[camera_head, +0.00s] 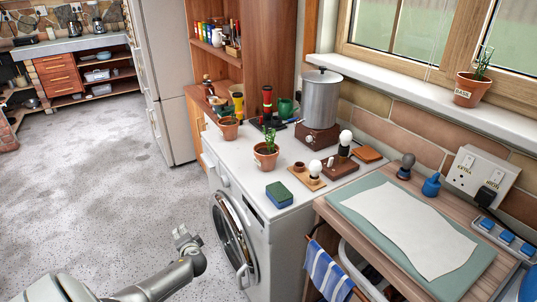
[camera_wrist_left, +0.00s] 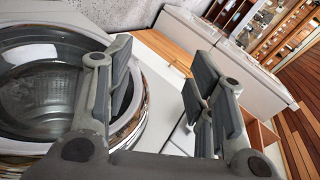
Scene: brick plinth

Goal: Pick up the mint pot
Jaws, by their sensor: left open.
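A terracotta pot with a green plant (camera_head: 266,157) stands upright on the white washing machine top. A second terracotta pot (camera_head: 228,130) stands behind it to the left, with little or no plant showing. I cannot read a mint label on either. A third plant pot (camera_head: 469,92), with a label that seems to read basil, stands on the windowsill. My left gripper (camera_head: 185,240) is low in front of the washing machine, left of its door and well apart from the pots. In the left wrist view it is open and empty (camera_wrist_left: 162,92). My right gripper is not in view.
The washing machine (camera_head: 230,175) also bears a green and blue sponge (camera_head: 279,195), light bulbs on bases and a large metal pot (camera_head: 320,98). Its round door (camera_head: 232,240) is near my left gripper. A wooden table (camera_head: 335,215) adjoins it on the right. The floor to the left is clear.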

